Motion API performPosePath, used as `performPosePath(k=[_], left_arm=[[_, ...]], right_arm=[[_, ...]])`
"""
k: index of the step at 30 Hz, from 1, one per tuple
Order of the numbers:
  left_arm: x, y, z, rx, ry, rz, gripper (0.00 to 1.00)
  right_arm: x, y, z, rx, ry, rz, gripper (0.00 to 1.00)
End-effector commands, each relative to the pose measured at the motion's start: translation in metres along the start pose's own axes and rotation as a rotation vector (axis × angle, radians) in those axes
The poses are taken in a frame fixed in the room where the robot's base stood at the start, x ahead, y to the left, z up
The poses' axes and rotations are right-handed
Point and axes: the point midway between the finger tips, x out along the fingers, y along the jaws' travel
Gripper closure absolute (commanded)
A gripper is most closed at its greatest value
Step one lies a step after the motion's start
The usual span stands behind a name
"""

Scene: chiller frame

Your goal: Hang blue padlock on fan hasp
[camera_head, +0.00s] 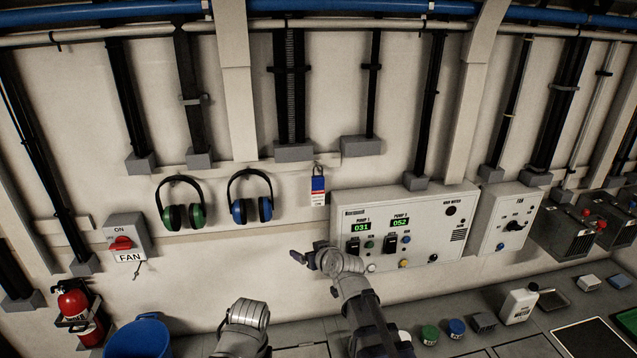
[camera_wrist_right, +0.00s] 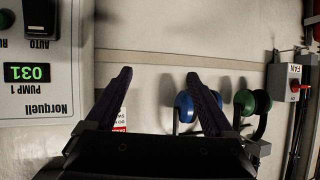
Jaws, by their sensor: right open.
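The blue padlock (camera_head: 318,184) hangs by its shackle from a wall hook, with a white and red label on its lower part. In the right wrist view only part of the label (camera_wrist_right: 121,118) shows beside a finger; the gripper hides the rest. The fan switch (camera_head: 122,243) is on the wall at far left, with a red handle and a FAN plate; its small hasp (camera_head: 137,268) appears just below. The switch also shows in the right wrist view (camera_wrist_right: 298,87). My right gripper (camera_head: 299,256) is open and empty, below the padlock. My left gripper is out of view.
Green earmuffs (camera_head: 181,211) and blue earmuffs (camera_head: 250,208) hang between switch and padlock. The pump panel (camera_head: 405,228) stands out right of the padlock. A fire extinguisher (camera_head: 77,310) and blue bucket (camera_head: 139,340) are low at left. The wall below the earmuffs is clear.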

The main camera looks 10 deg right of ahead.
Motion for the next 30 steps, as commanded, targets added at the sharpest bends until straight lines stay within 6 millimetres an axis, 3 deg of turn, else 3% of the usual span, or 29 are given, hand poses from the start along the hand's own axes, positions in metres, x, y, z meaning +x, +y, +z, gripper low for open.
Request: performPosePath(k=[1, 3, 6, 9, 17, 30], left_arm=[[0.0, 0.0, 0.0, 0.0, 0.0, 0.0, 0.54], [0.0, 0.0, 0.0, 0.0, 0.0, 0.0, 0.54], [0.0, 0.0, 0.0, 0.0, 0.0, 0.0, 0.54], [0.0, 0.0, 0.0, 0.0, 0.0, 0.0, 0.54], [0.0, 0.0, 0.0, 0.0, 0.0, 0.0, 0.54], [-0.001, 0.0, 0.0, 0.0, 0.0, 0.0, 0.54]], right_arm=[[0.006, 0.007, -0.026, -0.005, 0.099, 0.026, 0.12], [0.007, 0.019, -0.055, -0.01, 0.222, 0.073, 0.12], [0.003, 0.035, -0.086, -0.009, 0.355, 0.145, 0.12], [-0.003, 0.049, -0.105, -0.005, 0.439, 0.205, 0.12], [-0.009, 0.061, -0.118, -0.001, 0.502, 0.26, 0.12], [0.012, 0.067, -0.131, -0.002, 0.499, 0.258, 0.12]])
